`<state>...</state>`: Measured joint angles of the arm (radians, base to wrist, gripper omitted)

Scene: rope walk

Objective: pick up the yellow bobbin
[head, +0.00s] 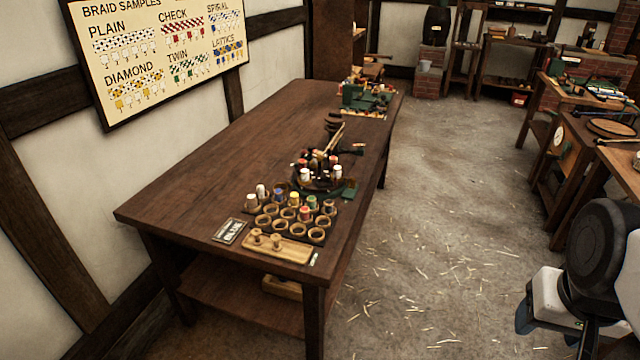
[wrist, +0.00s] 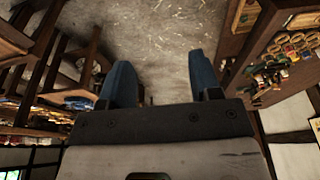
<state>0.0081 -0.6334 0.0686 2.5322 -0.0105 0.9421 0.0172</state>
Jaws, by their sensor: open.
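The yellow bobbin (head: 295,199) stands in a rack of round wooden cups (head: 265,221) near the front end of the long dark table. White, blue, green and red bobbins stand close around it. In the wrist view the rack (wrist: 292,45) shows upside down at the upper right, too small to pick out the yellow bobbin. My gripper (wrist: 158,82) has its two blue fingers spread apart with nothing between them. It is over the floor, well away from the table. In the head view only part of it shows at the lower right edge.
The dark wooden table (head: 200,170) has a bare left half. A round braiding stand (head: 320,180) with bobbins is just behind the rack. A pale wooden block with pegs (head: 275,247) and a small sign (head: 229,231) lie in front. Open straw-strewn floor (head: 440,230) separates the table from benches at right.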

